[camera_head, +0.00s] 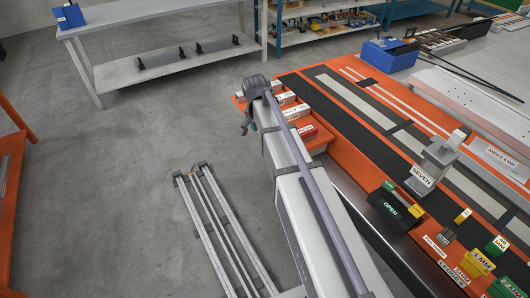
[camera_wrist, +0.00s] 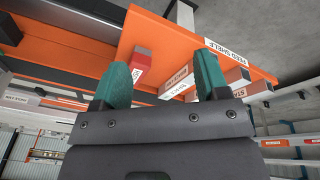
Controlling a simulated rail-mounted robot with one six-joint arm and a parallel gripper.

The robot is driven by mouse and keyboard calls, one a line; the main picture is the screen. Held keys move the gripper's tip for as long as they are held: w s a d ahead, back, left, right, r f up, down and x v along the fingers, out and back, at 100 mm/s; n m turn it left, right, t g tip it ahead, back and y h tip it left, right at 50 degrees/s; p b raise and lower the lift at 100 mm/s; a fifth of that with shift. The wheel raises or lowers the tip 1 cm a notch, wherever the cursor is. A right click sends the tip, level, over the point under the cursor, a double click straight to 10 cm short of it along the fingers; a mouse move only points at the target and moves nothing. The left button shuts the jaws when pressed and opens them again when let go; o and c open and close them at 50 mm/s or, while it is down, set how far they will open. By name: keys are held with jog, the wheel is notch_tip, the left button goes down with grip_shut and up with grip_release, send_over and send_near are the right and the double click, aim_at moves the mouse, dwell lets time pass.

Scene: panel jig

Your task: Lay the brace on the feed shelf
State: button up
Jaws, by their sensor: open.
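The orange feed shelf (camera_wrist: 158,40), with a "FEED SHELF" label, spans the upper wrist view; in the head view the orange shelf (camera_head: 240,101) is partly behind my arm. Several pale labelled bars (camera_head: 297,111) and a red labelled block (camera_head: 307,132) lie on it. I cannot tell for sure which piece is the brace; the small labels are hard to read. In the wrist view a pale bar (camera_wrist: 176,82) and the red block (camera_wrist: 140,62) show between my gripper's fingers. My gripper (camera_wrist: 160,70) has its two green fingers spread, with nothing clearly held.
The orange table (camera_head: 345,150) with dark strips runs right of my arm, carrying a grey "SEVEN" device (camera_head: 432,160) and a green "OPEN" block (camera_head: 390,203). A grey bench (camera_head: 165,62) stands at the back left.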

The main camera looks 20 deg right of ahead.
jog(key=s+a+n+y, duration=0.1)
jog(key=s+a+n, duration=0.3)
jog(key=s, duration=0.6)
jog(key=s+a+n+y, duration=0.1)
jog(key=s+a+n, duration=0.3)
jog(key=s, duration=0.6)
jog(key=shift+s+a+n+g, duration=0.3)
jog(key=shift+s+a+n, duration=0.1)
jog(key=shift+a, duration=0.1)
